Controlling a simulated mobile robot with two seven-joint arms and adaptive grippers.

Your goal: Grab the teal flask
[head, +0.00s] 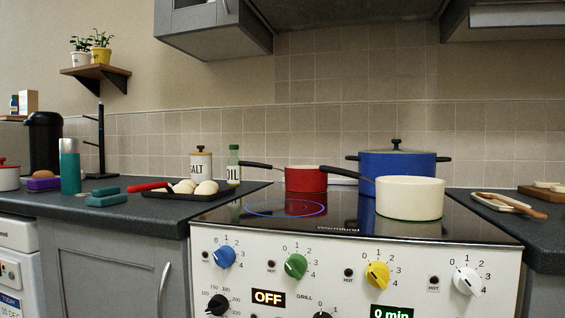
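The teal flask (70,172) stands upright on the dark left worktop, near its front edge, in the head view. It has a teal body and a grey-silver top. Nothing touches it that I can see, and it is in plain sight. Neither of my grippers shows in this view.
Teal blocks (104,196) lie just right of the flask, and a purple item (44,184) lies left of it. A black coffee machine (43,144) and a dark mug stand (100,146) are behind. A tray of eggs (186,193) and the hob (300,208) are further right.

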